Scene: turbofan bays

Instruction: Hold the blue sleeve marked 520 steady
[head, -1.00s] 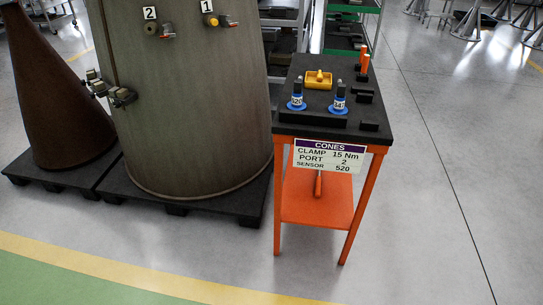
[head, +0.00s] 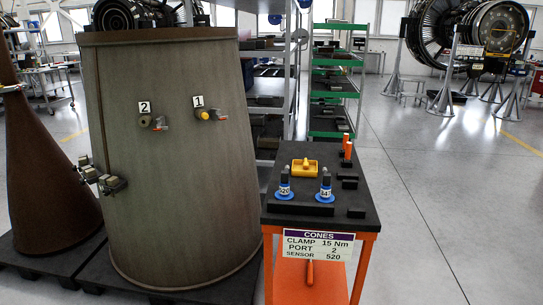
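Two small blue sleeves with white labels and grey tops stand upright on the black top of the orange cart. The left sleeve (head: 284,190) has a label that seems to read 520, though the print is very small. The label on the right sleeve (head: 325,190) is different and hard to read. Both stand apart on wide blue bases on a dark block near the cart's front. The cart's sign (head: 318,244) reads CONES, CLAMP 15 Nm, PORT 2, SENSOR 520. Neither of my grippers is in view, and nothing touches the sleeves.
A yellow tray (head: 304,170) and several black blocks share the cart top (head: 347,211). A large grey-brown cone (head: 175,200) with ports 1 and 2 stands left on a black pallet. A brown cone (head: 50,190) is farther left. Floor right of the cart is clear.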

